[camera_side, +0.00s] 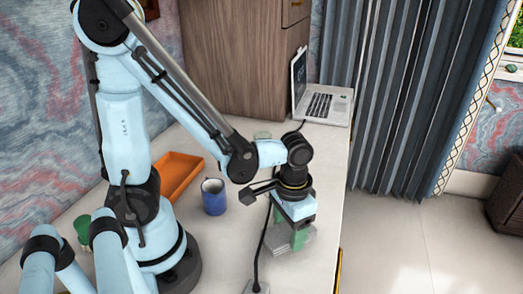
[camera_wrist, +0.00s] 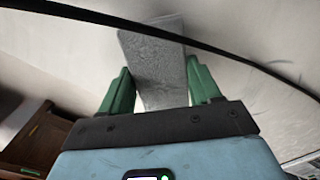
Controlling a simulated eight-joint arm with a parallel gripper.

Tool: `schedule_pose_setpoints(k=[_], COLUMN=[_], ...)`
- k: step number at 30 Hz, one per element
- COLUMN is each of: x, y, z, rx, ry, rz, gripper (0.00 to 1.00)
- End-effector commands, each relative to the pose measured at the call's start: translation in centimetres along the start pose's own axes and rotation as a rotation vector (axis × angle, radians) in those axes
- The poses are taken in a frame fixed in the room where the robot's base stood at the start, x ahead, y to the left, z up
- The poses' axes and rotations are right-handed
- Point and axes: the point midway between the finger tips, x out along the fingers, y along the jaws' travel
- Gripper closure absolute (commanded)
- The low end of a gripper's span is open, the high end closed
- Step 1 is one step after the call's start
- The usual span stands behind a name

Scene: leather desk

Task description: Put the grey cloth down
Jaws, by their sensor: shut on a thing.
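The grey cloth (camera_side: 283,242) is a folded, flat slab below my gripper (camera_side: 299,236), near the right edge of the desk in the side view. In the wrist view the cloth (camera_wrist: 156,68) lies between the two green fingers of my gripper (camera_wrist: 162,75) and extends beyond them. My gripper is shut on it and points down. Whether the underside of the cloth touches the desk or is slightly above it, I cannot tell.
A blue mug (camera_side: 214,197) and an orange tray (camera_side: 180,176) stand left of my gripper. A green cup (camera_side: 82,229) is farther left. A laptop (camera_side: 322,106) sits at the back. A black cable (camera_side: 264,240) runs over the desk beside the cloth. The desk's right edge is close.

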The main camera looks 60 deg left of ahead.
Motion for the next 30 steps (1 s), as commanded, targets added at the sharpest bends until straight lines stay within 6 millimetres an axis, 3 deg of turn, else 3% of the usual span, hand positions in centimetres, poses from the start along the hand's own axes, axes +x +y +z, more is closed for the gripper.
schedule_pose_setpoints(k=[6,19,20,21,24,30], x=[1.4,1.8,1.8,1.8,1.8,1.8], y=[0.0,0.0,0.0,0.0,0.0,0.0], z=[0.0,0.0,0.0,0.0,0.0,0.0], rx=[0.000,0.000,0.000,0.000,0.000,0.000], ry=[0.000,0.000,0.000,0.000,0.000,0.000], rz=[0.000,0.000,0.000,0.000,0.000,0.000], gripper=[0.76,0.76,0.34,0.28,0.13,0.12])
